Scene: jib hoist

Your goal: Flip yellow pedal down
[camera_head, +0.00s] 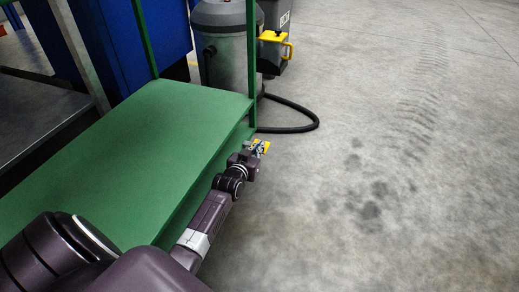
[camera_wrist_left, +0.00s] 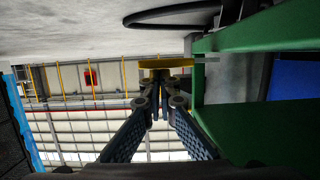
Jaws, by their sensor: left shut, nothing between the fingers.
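The fingers hide part of the pedal. My right gripper is in neither view.
The green bench (camera_head: 150,135) has a thin upright post (camera_head: 251,60) at its far right corner. A grey vacuum (camera_head: 224,50) stands behind, its black hose (camera_head: 300,128) looping on the floor. A yellow handle (camera_head: 274,38) is on the dark bin. Floor to the right is clear.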

